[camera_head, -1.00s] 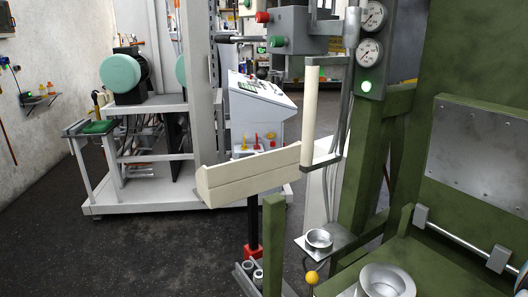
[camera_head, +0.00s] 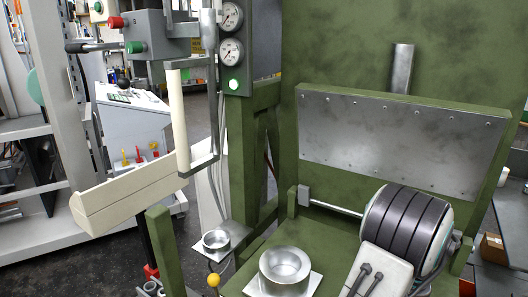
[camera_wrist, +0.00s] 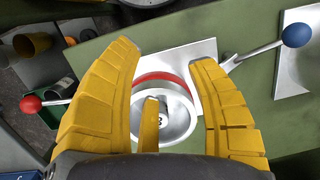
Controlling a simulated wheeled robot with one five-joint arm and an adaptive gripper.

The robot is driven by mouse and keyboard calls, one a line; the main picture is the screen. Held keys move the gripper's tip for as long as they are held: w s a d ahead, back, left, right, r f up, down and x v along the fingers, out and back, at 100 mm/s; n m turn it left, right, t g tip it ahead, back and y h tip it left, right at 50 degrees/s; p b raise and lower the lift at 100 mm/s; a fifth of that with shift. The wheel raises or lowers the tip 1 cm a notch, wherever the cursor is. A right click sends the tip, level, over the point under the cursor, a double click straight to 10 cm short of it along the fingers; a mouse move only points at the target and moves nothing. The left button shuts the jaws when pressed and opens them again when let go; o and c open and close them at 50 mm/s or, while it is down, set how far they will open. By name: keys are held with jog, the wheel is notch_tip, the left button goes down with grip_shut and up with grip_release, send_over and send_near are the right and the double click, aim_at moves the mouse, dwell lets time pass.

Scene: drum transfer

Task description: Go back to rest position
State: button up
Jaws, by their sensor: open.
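My gripper (camera_wrist: 165,62) shows in the wrist view with its yellow fingers spread apart and nothing held between them. Beyond the fingers is a round silver metal part (camera_wrist: 176,118) with a red band, on a pale plate (camera_wrist: 195,55). The fingers hide parts of its sides, and I cannot tell how far they are from it. My gripper does not show in the head view.
In the wrist view, a rod with a blue ball (camera_wrist: 295,35) is upper right and a red ball knob (camera_wrist: 31,104) is left.

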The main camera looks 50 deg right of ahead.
jog(key=w+a+r+n+t, duration=0.1)
jog(key=w+a+r+n, duration=0.3)
jog(key=a, duration=0.8)
jog(key=w+a+r+n+t+h, duration=0.1)
jog(key=w+a+r+n, duration=0.4)
jog(key=w+a, duration=0.4)
jog(key=w+a+r+n+t, duration=0.2)
jog(key=w+a+r+n, duration=0.2)
jog(key=a, duration=1)
jog(key=shift+w+a+r+n+h, duration=0.15)
jog(key=shift+w+a+n+h, duration=0.25)
jog(key=shift+w+n, duration=0.85)
